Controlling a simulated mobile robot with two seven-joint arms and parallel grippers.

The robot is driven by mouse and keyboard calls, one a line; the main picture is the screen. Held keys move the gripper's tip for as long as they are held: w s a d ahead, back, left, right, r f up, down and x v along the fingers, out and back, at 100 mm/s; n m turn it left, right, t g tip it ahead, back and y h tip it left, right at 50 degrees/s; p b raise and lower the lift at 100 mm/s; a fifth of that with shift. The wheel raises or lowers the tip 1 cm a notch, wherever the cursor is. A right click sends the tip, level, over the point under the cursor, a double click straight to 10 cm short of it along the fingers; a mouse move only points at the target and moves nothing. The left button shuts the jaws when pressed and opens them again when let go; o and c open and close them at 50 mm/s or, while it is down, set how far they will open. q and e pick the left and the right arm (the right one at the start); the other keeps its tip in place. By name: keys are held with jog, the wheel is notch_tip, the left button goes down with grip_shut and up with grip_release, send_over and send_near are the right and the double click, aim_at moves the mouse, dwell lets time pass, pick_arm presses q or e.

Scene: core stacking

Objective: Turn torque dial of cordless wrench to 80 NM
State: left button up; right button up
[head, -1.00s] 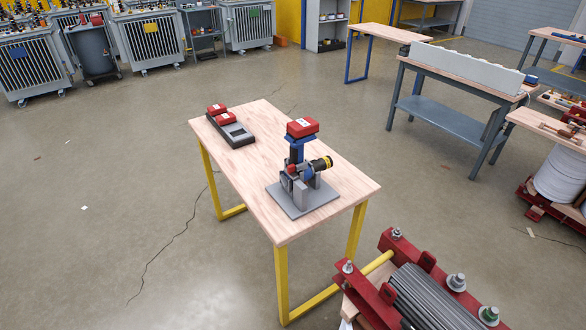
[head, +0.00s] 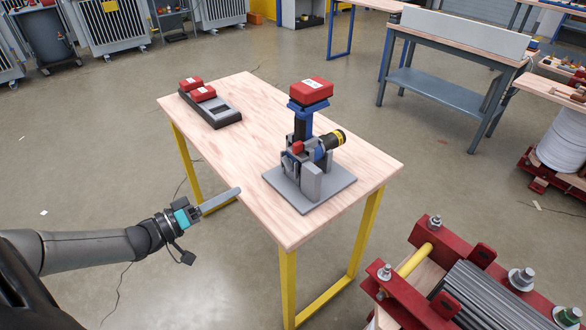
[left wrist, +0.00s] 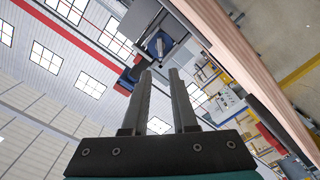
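The cordless wrench (head: 303,124) stands upright in a grey holder (head: 312,184) on a wooden table (head: 235,160). It has a red battery on top, a blue and black grip, and a black barrel with a yellow ring (head: 338,138) pointing right. The dial's marks are too small to read. My left gripper (head: 238,190) is at the table's front left edge, apart from the wrench. In the left wrist view its two fingers (left wrist: 161,76) are apart with nothing between them, and the wrench and holder (left wrist: 160,42) show beyond the tips. My right gripper is not in view.
A black charger (head: 216,108) with two red batteries (head: 198,90) sits at the table's far left. The tabletop between charger and holder is clear. A red-framed machine (head: 450,280) stands at the front right. Another bench (head: 460,65) is behind.

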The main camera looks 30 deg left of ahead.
pick_arm(q)
jog(key=b, duration=0.2)
send_near(285, 165)
jog(key=b+x, duration=0.2)
jog(key=x, duration=0.4)
jog(key=shift+w+d+f, duration=0.1)
jog(key=shift+w+f, duration=0.05)
jog(key=shift+w, duration=0.05)
jog(key=shift+b+x, duration=0.35)
jog(key=shift+x, duration=0.6)
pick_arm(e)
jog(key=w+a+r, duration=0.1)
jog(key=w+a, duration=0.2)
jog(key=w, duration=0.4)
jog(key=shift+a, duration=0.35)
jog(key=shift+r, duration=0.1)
pick_arm(q)
jog(key=shift+c, duration=0.2)
grip_shut()
